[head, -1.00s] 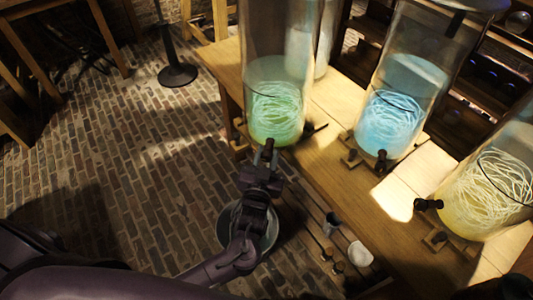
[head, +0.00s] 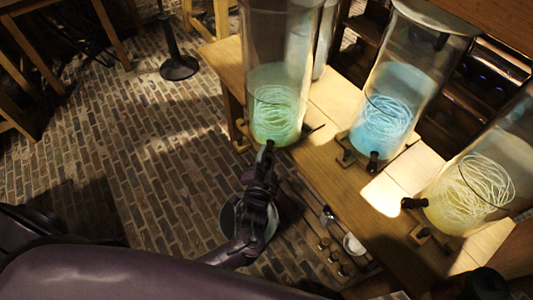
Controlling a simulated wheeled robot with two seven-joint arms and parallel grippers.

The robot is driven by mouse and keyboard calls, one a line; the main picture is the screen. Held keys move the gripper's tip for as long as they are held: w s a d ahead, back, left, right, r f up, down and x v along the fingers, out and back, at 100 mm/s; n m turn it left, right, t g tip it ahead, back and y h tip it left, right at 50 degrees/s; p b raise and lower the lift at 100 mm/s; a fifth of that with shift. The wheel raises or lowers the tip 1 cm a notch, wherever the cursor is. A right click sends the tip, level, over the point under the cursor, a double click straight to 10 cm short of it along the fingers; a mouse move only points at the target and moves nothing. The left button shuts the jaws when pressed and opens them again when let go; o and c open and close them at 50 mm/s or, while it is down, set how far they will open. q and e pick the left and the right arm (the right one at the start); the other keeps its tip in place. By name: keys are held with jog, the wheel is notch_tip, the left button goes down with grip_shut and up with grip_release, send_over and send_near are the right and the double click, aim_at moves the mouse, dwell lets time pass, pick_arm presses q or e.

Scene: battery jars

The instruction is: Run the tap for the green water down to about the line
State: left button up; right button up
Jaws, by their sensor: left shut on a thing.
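The tall glass jar (head: 276,30) with green water (head: 272,125) stands at the left end of the wooden bench. Pale coiled strands lie in the water. A thin dark line (head: 272,104) rings the glass, and the green tint reaches above it. My left gripper (head: 268,152) is shut at the dark tap at the foot of this jar and hides most of that tap. A bucket (head: 227,222) stands below, partly hidden by my left arm. I cannot make out a stream of water. My right gripper is not clearly in view.
A blue-water jar (head: 383,122) and a yellow-water jar (head: 465,195) stand farther right on the bench (head: 320,165), each with a dark tap. The brick floor (head: 150,150) at left is largely clear.

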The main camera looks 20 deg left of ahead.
pick_arm(q)
jog(key=shift+m, duration=0.4)
jog(key=o, duration=1)
jog(key=shift+c, duration=0.2)
jog(key=s+d, duration=0.1)
jog(key=s, duration=0.6)
jog(key=shift+s, duration=0.4)
